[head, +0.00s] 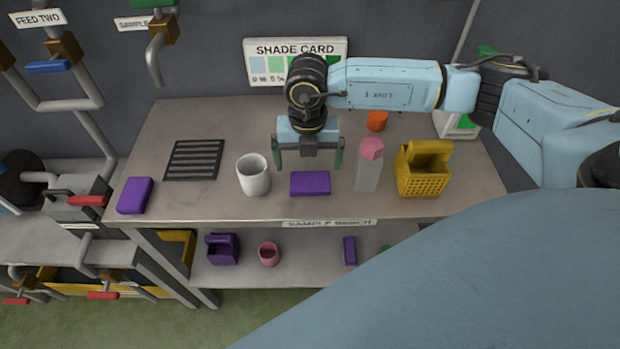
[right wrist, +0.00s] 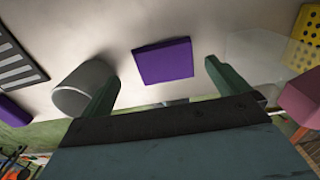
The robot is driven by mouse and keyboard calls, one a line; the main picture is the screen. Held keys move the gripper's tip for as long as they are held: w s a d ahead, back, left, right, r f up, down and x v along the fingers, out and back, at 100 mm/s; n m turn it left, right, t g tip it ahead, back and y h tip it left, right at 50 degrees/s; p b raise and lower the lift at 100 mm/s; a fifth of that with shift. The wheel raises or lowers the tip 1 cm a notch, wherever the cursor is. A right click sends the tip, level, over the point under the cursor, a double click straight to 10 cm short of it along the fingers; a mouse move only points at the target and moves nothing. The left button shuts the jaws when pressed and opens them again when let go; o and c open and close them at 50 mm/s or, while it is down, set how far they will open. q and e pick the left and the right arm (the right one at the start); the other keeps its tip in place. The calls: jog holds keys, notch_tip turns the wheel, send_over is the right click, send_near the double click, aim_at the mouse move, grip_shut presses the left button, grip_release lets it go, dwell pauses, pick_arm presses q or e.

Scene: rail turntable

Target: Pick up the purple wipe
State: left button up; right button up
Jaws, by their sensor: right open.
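A flat purple wipe (head: 310,184) lies on the sample bench (head: 215,208), between a white cup and a clear bottle. It also shows in the right wrist view (right wrist: 163,61). My right gripper (head: 308,164) is open and empty, fingers pointing down. In the head view it appears above and slightly behind the wipe. In the right wrist view, the wipe shows between and beyond the fingertips (right wrist: 162,76), apart from them. A second purple block or cloth (head: 135,195) lies at the bench's left end. My left gripper is not in view.
The white cup (head: 253,176) stands left of the wipe, the pink-capped bottle (head: 368,170) right of it. A yellow basket (head: 424,172) is farther right, an orange item (head: 377,120) behind. A dark grate (head: 194,159) lies left. The lower shelf (head: 300,273) holds purple and pink items.

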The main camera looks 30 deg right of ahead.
aim_at(310, 176)
jog(key=f, duration=0.4)
jog(key=shift+d+f, duration=0.15)
jog(key=shift+d, duration=0.05)
jog(key=shift+c, duration=0.4)
jog(key=c, duration=0.8)
notch_tip(310, 176, up, 10)
jog(key=shift+r, duration=0.1)
